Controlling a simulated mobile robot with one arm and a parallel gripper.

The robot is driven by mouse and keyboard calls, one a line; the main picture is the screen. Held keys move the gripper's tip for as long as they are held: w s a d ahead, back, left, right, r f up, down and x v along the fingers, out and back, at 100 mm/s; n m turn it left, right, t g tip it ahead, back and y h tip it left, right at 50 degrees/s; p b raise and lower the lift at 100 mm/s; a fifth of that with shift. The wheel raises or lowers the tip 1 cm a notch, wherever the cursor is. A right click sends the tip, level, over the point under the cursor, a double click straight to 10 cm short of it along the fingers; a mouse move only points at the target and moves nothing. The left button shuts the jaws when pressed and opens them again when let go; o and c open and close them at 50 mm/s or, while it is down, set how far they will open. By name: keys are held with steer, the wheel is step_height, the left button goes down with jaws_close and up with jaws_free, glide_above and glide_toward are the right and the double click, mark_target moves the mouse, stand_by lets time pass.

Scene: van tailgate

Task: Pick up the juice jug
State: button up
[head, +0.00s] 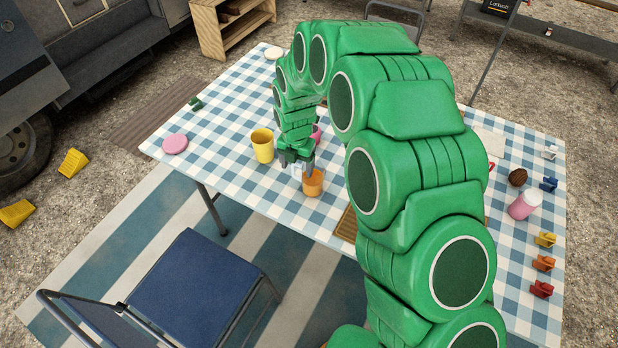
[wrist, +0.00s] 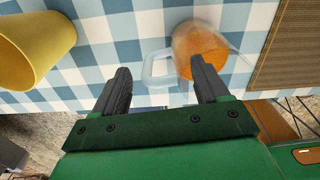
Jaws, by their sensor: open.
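The juice jug (head: 313,183) is clear with orange juice inside. It stands on the checked table near its front edge. In the wrist view the jug (wrist: 203,48) is at the top, right of centre, with its pale clear handle (wrist: 157,68) pointing left. My gripper (head: 297,168) is open, just left of the jug in the head view. In the wrist view the handle shows in the gap between the open fingers of my gripper (wrist: 161,82), and the right finger overlaps the jug's lower edge. I cannot tell whether anything touches.
A yellow cup (head: 262,147) stands left of my gripper. A pink thing, partly hidden, is behind my gripper. A brown woven mat (wrist: 287,50) lies right of the jug. A pink disc (head: 175,144) lies at the table's left. A blue chair (head: 205,285) stands in front.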

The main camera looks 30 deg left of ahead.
steer(key=shift+f, duration=0.1)
steer(key=shift+c, duration=0.5)
jaws_close()
steer(key=shift+r, duration=1.65)
steer(key=s+d+r, duration=0.9)
steer(key=shift+s+d+r, duration=0.3)
stand_by(0.3)
